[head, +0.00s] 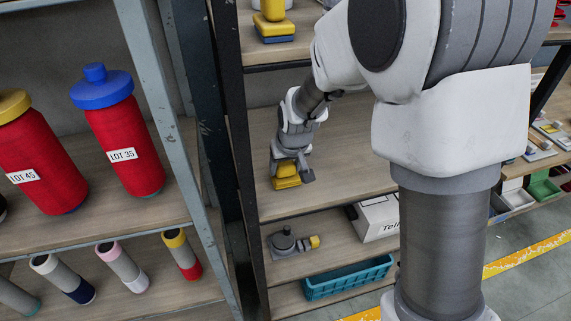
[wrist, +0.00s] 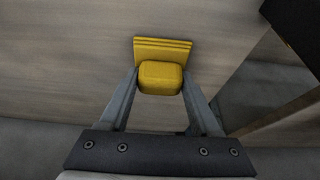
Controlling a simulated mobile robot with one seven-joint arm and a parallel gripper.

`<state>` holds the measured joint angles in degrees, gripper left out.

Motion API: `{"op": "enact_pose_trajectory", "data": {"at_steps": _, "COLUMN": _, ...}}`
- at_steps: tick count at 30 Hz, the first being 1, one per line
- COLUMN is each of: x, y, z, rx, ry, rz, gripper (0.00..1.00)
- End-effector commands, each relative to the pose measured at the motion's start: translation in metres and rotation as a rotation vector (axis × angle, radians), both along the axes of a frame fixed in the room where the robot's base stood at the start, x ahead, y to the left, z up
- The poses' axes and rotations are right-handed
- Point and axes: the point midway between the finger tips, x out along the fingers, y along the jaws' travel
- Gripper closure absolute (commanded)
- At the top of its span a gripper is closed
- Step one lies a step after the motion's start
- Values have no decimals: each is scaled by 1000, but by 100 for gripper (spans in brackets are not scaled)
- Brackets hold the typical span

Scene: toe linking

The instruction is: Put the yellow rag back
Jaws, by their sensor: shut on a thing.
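The yellow rag shows in the head view (head: 286,182) as a small folded yellow stack at my gripper's tip, at the middle shelf board. In the wrist view the yellow rag (wrist: 162,50) has a flat layered part and a rounded block in front of it. My gripper (wrist: 160,82) is shut on the rounded block, one finger on each side. In the head view my gripper (head: 290,170) points down at the left part of the shelf. I cannot tell whether the rag touches the board.
A yellow and blue item (head: 273,25) stands on the shelf above. Below are a grey device (head: 284,243), a white box (head: 376,218) and a teal basket (head: 347,277). A dark shelf post (head: 232,120) rises close to the left. The middle board (head: 350,150) is clear to the right.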

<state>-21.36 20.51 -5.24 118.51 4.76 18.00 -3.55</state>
Motion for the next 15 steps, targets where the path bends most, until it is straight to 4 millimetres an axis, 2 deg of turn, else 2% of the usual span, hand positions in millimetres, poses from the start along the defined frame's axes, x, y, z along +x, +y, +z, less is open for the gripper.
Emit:
{"op": "enact_pose_trajectory", "data": {"at_steps": 9, "x": 0, "y": 0, "z": -4, "rx": 0, "ry": -1, "rz": 0, "gripper": 100}}
{"op": "enact_pose_trajectory", "data": {"at_steps": 10, "x": 0, "y": 0, "z": -2, "rx": 0, "ry": -1, "rz": 0, "gripper": 31}}
{"op": "enact_pose_trajectory", "data": {"at_steps": 14, "x": 0, "y": 0, "z": -2, "rx": 0, "ry": 0, "rz": 0, "gripper": 7}}
{"op": "enact_pose_trajectory", "data": {"at_steps": 15, "x": 0, "y": 0, "z": -2, "rx": 0, "ry": 0, "rz": 1, "gripper": 6}}
